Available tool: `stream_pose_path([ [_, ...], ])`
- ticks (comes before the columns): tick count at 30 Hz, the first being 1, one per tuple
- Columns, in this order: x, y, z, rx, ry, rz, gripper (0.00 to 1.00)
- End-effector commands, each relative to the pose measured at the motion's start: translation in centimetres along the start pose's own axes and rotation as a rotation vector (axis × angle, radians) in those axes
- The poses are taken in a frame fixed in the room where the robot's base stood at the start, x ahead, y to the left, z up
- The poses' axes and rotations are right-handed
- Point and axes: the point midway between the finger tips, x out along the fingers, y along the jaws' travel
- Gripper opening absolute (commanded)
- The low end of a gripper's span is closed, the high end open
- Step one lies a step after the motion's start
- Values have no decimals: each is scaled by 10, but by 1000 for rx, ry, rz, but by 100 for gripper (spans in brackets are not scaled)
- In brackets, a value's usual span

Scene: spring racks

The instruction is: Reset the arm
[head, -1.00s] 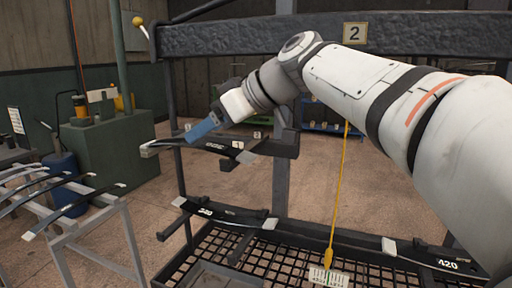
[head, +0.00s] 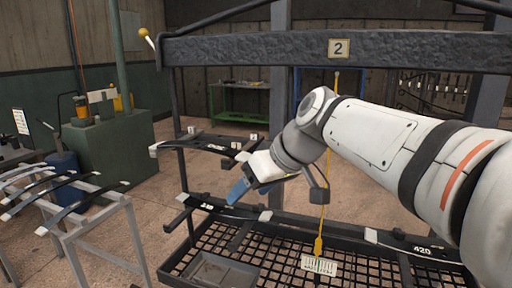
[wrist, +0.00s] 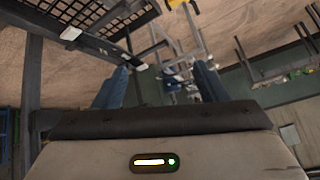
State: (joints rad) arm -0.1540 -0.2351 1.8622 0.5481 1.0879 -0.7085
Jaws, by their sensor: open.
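My gripper (head: 238,190) has blue fingers and hangs in front of the spring rack, pointing down and to the left in the head view. In the wrist view the two blue fingers of my gripper (wrist: 160,85) stand wide apart with nothing between them. A dark spring (head: 210,141) lies on the rack's upper arms, behind and left of the gripper. Another spring (head: 205,206) lies on the lower arms, partly hidden by the gripper. A spring marked 420 (head: 423,250) lies at the lower right.
The rack's top beam (head: 250,49) with a "2" plate crosses above my arm. A mesh shelf (head: 290,251) with a grey tray (head: 222,271) is below. A yellow pointer (head: 319,245) hangs on a cord. A grey stand with springs (head: 97,238) is at left.

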Motion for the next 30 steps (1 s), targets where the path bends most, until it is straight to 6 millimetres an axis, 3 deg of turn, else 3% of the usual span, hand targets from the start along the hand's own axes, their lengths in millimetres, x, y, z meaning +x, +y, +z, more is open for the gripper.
stream_pose_path([
  [5,-8,22,77,233,-141,150,66],
  [9,-16,35,158,439,-255,307,66],
  [12,-19,38,203,536,-306,393,66],
  [15,-21,38,231,593,-334,448,66],
  [19,-21,39,247,623,-348,477,66],
  [30,-20,39,247,624,-348,477,66],
])
